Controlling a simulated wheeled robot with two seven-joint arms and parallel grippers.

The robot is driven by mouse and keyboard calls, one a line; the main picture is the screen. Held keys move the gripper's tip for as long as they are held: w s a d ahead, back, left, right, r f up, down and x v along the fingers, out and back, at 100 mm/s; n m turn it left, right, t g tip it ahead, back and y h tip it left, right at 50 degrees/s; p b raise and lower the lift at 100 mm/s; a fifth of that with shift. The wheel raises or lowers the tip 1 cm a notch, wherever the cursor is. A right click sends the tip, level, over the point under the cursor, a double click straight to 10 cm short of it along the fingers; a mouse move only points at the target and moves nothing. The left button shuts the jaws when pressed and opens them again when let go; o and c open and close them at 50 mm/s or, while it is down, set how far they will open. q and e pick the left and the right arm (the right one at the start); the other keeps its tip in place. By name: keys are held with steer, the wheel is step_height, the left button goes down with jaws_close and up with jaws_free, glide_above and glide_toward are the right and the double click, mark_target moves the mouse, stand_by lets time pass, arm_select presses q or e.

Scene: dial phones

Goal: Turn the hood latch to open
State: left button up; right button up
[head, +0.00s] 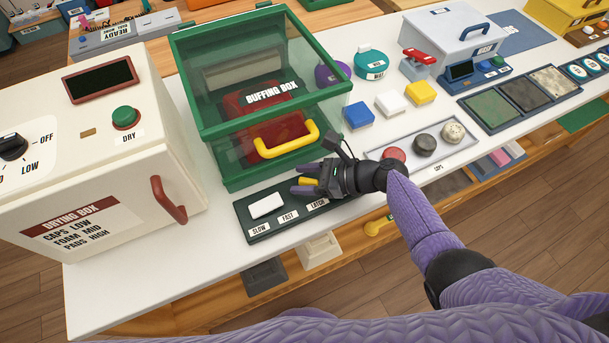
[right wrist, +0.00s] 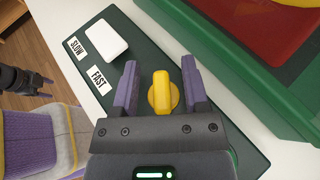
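The latch is a yellow knob with a raised grip bar (right wrist: 162,92) on the dark green control panel (head: 240,222) in front of the green buffing box (head: 213,157). The bar points along the fingers. The clear hood (head: 235,65) with its yellow handle (head: 286,139) is down. My left gripper (right wrist: 45,88) shows small in the right wrist view, fingers apart.
A white rocker switch (head: 267,205) with SLOW and FAST labels sits left of the knob. The drying box (head: 85,190) stands at the left. A grey tray (head: 452,155) with round caps lies to the right. The table's front edge is close to the panel.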

steer(key=p+v, duration=0.2)
steer(key=v, duration=0.7)
steer(key=shift+d+p, duration=0.1)
steer(key=shift+p, duration=0.3)
steer(key=shift+s+d+r, duration=0.1)
steer(key=shift+d+r, duration=0.05)
steer(key=shift+d, duration=0.15)
